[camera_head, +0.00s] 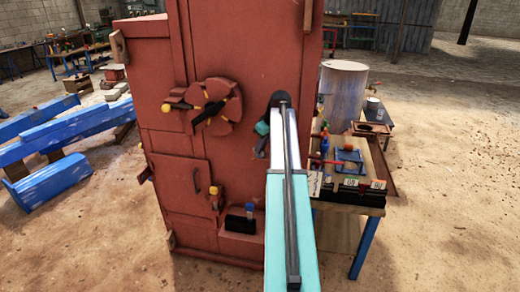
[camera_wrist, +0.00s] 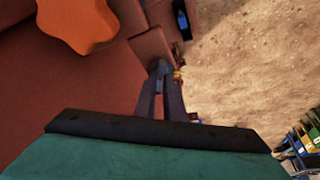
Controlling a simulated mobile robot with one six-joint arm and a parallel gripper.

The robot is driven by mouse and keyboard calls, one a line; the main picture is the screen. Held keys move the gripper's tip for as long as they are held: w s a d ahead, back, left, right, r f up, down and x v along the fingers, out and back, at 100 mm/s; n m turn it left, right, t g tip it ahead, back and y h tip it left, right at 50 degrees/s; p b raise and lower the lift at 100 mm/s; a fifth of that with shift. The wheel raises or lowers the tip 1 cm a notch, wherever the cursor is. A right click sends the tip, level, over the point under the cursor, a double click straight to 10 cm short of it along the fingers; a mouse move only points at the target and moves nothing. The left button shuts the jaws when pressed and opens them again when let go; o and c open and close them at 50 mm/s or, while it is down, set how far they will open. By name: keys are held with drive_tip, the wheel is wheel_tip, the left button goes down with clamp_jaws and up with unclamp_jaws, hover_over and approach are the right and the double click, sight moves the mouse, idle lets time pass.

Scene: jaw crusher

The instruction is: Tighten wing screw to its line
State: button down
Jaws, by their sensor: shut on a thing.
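My gripper (camera_wrist: 162,74) shows in the wrist view, its two dark fingers closing together at a small grey piece, which I take to be the wing screw (camera_wrist: 160,84). The fingers cover most of it, and its line cannot be made out. The fingertips are close to a red block on the edge of the red crusher body (camera_wrist: 85,75).
An orange lobed knob (camera_wrist: 80,22) is near the fingers in the wrist view. In the head view, a round red hub (camera_head: 216,105) with yellow-and-black handles is left of my arm. A cluttered workbench (camera_head: 345,208) and grey drum (camera_head: 342,95) stand right. Blue beams (camera_head: 60,135) lie left.

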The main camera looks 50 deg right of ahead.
drive_tip(key=c, duration=1.8)
unclamp_jaws()
drive_tip(key=shift+c, duration=0.2)
drive_tip(key=shift+r, duration=0.1)
drive_tip(key=b+v, duration=0.3)
drive_tip(key=v, duration=1)
drive_tip(key=shift+s+r, duration=0.15)
drive_tip(key=shift+r, duration=0.15)
